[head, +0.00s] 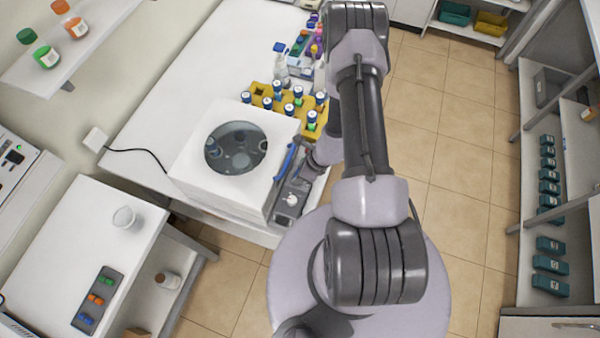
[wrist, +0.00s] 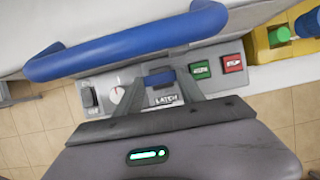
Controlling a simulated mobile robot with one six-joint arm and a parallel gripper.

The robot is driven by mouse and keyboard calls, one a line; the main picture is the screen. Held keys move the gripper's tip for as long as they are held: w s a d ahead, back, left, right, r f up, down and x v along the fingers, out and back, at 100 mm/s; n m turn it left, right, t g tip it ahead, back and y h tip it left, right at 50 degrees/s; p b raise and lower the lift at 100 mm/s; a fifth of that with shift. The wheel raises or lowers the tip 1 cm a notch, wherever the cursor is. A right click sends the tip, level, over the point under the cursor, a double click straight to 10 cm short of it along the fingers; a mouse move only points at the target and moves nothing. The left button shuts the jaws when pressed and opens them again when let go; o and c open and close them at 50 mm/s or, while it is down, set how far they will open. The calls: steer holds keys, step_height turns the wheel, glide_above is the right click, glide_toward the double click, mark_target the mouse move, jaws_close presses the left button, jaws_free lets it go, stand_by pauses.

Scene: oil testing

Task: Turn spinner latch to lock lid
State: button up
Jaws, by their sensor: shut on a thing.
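The spinner (head: 190,180) is a white box with a round, dark see-through lid (head: 235,148) lying flat in its top. Its blue handle (head: 288,160) is on the right side, and it crosses the upper part of the wrist view (wrist: 130,45). The blue latch (wrist: 160,79) is on the grey front panel, above a "LATCH" label. My gripper (wrist: 160,85) has its two fingers around the latch and is shut on it. In the head view my arm hides much of the gripper and the latch.
Green (wrist: 200,69) and red (wrist: 232,63) buttons sit just right of the latch; a white dial (wrist: 117,95) and a black switch (wrist: 89,96) are on its left. A yellow rack (head: 262,100) of blue-capped bottles stands close behind the spinner. Floor is open at right.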

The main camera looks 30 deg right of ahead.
steer(key=o, duration=1.4)
steer(key=shift+c, duration=0.2)
steer(key=p+v, duration=0.1)
steer(key=v, duration=1.6)
steer(key=shift+r, duration=0.2)
steer(key=shift+d, duration=0.1)
